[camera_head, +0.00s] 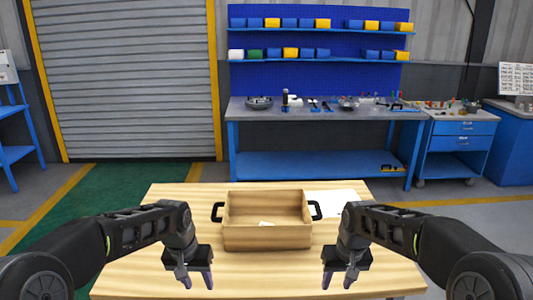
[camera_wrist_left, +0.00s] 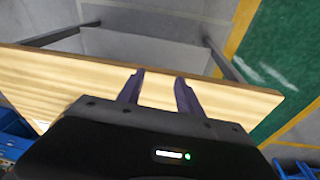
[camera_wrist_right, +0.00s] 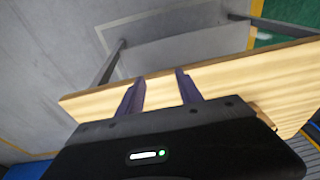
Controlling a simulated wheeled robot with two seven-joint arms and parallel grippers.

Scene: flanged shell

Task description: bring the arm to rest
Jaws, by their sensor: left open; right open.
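My left gripper (camera_head: 197,282) is over the left front part of the wooden table in the head view. Its two purple fingers are apart and empty, as they also are in the left wrist view (camera_wrist_left: 159,82). My right gripper (camera_head: 337,282) is over the right front part of the table. Its fingers are apart with nothing between them, as in the right wrist view (camera_wrist_right: 160,80). Both grippers point down and are in front of a wooden box, one to each side of it.
The open wooden box (camera_head: 267,238) with black side handles stands on the table (camera_head: 170,200). A small white piece (camera_head: 266,223) lies in it. A white sheet (camera_head: 333,198) lies behind it to the right. A blue workbench (camera_head: 240,113) stands beyond a stretch of floor.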

